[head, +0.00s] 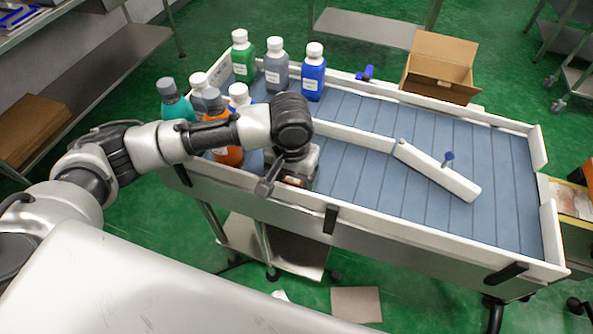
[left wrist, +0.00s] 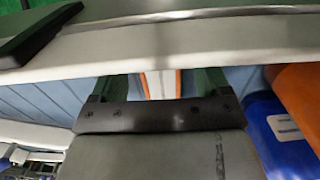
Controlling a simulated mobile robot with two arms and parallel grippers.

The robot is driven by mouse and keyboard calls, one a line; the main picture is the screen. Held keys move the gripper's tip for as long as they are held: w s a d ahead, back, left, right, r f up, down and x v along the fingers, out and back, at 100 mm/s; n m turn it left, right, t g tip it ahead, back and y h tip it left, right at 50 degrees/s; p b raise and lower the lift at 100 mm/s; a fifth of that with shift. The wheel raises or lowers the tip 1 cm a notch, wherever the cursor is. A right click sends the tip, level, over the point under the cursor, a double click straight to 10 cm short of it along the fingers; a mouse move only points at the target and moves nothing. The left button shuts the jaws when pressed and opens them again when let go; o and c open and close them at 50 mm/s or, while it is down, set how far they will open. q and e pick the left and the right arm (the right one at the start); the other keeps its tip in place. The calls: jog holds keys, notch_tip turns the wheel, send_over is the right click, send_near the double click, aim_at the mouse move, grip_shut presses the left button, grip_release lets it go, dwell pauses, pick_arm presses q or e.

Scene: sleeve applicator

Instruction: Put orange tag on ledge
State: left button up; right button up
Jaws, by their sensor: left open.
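My left gripper (head: 278,186) is low at the front white rail (head: 400,235) of the blue-slatted table, just right of the orange bottle (head: 228,155). In the left wrist view its two dark fingers (left wrist: 158,86) are apart. Between them shows a white piece with orange edges (left wrist: 160,84), probably the orange tag, partly hidden by the gripper body. A bit of orange (head: 292,180) also shows beside the gripper in the head view. I cannot tell whether the fingers touch it. The pale rail (left wrist: 200,48) crosses the wrist view; I cannot tell if it is the ledge. My right gripper is not in view.
Several bottles, including green (head: 243,58), grey (head: 277,68) and blue (head: 312,76), stand at the table's left end. A white diverter bar (head: 437,170) lies across the middle. A cardboard box (head: 440,72) is at the back.

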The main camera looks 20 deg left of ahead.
pick_arm(q)
jog(key=shift+f, duration=0.35)
jog(key=c, duration=1.1)
jog(key=shift+r, duration=0.1)
